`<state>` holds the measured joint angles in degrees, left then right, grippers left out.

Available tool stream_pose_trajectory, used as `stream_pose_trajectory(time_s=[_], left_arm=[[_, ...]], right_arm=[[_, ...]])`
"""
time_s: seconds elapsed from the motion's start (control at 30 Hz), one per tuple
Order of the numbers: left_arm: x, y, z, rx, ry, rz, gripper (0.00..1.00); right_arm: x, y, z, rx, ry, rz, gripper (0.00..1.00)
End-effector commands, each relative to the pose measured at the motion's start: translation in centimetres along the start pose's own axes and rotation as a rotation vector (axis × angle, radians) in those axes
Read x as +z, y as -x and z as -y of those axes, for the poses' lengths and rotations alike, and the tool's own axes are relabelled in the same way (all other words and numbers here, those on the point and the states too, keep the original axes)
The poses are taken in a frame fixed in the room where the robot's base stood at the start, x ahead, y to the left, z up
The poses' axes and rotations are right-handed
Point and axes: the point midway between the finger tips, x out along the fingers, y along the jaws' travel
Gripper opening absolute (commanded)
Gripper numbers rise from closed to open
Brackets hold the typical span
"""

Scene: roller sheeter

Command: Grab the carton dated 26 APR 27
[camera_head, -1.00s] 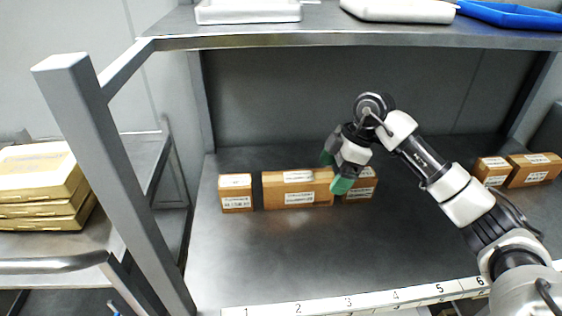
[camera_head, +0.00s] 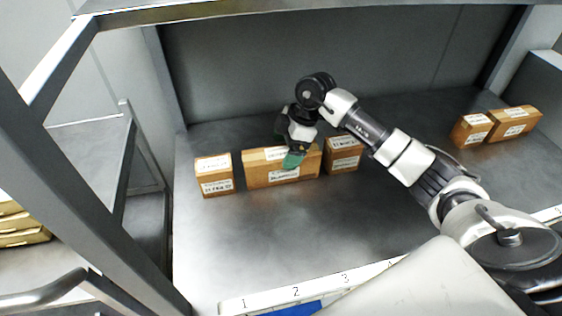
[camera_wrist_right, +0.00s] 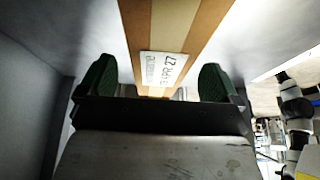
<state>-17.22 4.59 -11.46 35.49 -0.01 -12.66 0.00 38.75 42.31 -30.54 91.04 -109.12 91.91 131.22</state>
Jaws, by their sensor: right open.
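Three brown cartons with white labels stand in a row on the metal shelf: a small left carton (camera_head: 214,176), a long middle carton (camera_head: 258,172) and a small right carton (camera_head: 343,155). My right gripper (camera_head: 288,143) is open over the middle carton, one green fingertip in front of its face and the other side behind it. In the right wrist view a carton (camera_wrist_right: 215,20) lies between the two open green fingers, with gaps on both sides. Its label ends in "APR 27"; the first digits are hard to read. My left gripper is out of view.
Two more cartons (camera_head: 472,130) (camera_head: 514,124) stand at the far right of the shelf (camera_head: 300,235). A grey upright post (camera_head: 60,190) is at the left, and an upper shelf edge (camera_head: 200,12) runs above. The front of the shelf is clear.

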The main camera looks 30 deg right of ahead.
Motion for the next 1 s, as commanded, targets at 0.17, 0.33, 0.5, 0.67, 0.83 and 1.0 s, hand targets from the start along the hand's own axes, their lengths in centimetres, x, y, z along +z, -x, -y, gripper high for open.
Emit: stream_pose_trajectory(time_s=[0.17, 0.33, 0.5, 0.67, 0.83, 1.0], left_arm=[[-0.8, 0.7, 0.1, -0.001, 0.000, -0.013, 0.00], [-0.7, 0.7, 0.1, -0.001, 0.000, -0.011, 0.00], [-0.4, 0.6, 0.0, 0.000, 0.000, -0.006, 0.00], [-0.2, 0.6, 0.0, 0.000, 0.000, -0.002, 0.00], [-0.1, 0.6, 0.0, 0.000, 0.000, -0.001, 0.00], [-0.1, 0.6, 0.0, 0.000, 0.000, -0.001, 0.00]], right_arm=[[-0.1, -2.4, 0.1, -0.002, -0.001, -0.001, 0.94], [-0.1, -3.0, 0.0, 0.000, 0.000, 0.001, 0.94], [-0.1, -3.0, 0.0, 0.000, 0.000, 0.001, 0.88], [-0.1, -3.0, 0.0, 0.000, 0.000, 0.001, 0.63], [-0.1, -3.0, 0.0, 0.000, 0.000, 0.001, 0.37], [-0.1, -2.9, 0.0, 0.002, 0.001, -0.001, 0.31]])
